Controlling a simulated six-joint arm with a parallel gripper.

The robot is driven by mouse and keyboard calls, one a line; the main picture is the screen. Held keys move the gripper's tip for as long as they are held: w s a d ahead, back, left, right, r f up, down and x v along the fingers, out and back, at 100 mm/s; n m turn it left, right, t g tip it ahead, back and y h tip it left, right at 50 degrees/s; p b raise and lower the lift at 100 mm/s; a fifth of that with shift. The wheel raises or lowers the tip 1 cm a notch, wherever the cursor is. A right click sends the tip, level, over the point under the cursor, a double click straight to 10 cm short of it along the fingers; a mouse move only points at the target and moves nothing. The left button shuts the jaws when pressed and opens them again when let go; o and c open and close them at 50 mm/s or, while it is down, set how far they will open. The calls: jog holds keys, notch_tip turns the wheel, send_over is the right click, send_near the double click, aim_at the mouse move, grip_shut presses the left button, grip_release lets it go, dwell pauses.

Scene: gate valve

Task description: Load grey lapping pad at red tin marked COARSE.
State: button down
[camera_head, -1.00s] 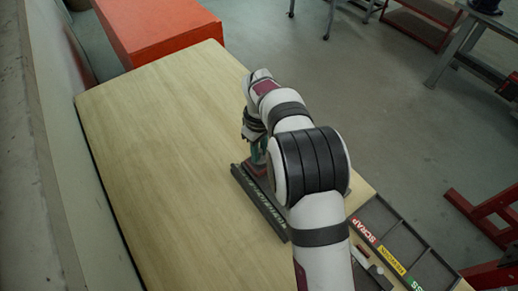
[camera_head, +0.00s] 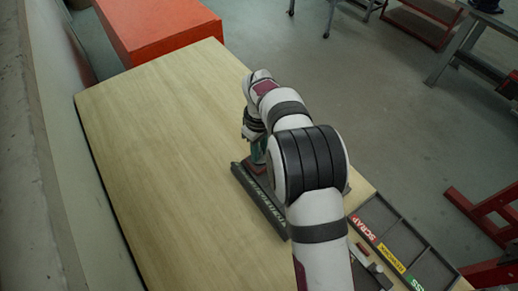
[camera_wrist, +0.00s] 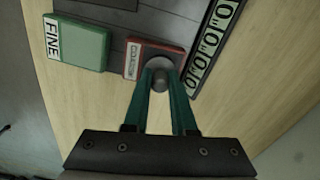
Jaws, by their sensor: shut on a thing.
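My gripper (camera_wrist: 160,85) has its teal fingers shut on the grey knob (camera_wrist: 159,74) of the round grey lapping pad (camera_wrist: 160,62). The pad is over the right part of the red tin (camera_wrist: 141,50), whose small label is too small to read. I cannot tell whether the pad touches the tin. A green tin marked FINE (camera_wrist: 83,45) is to the left of the red tin in the wrist view. In the head view my gripper (camera_head: 258,158) points down at the dark holder, and my arm hides much of the tins.
A dark rail with light round marks (camera_wrist: 213,45) runs right of the red tin; the rail also shows in the head view (camera_head: 262,207). A dark compartment tray (camera_head: 398,240) labelled SCRAP stands right of my arm. The table's left side (camera_head: 160,150) is clear.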

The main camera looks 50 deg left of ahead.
jog(key=shift+f, duration=0.1)
jog(key=shift+r, duration=3.6)
jog(key=w+d+r+m, duration=0.4)
jog(key=w+d, duration=0.3)
jog(key=d, duration=0.3)
jog(key=w+d+r+m, duration=0.45)
jog(key=w+d, duration=0.25)
jog(key=d, duration=0.2)
jog(key=d+r+m, duration=0.2)
jog(key=d+m, duration=0.2)
jog(key=d, duration=0.5)
jog(key=s+d+r+m, duration=0.1)
jog(key=d+r+m, duration=0.1)
jog(key=d, duration=0.7)
jog(key=d+r+m, duration=0.3)
jog(key=d+m, duration=0.2)
jog(key=d, duration=0.4)
jog(key=shift+s+m, duration=0.25)
jog(key=shift+m, duration=0.1)
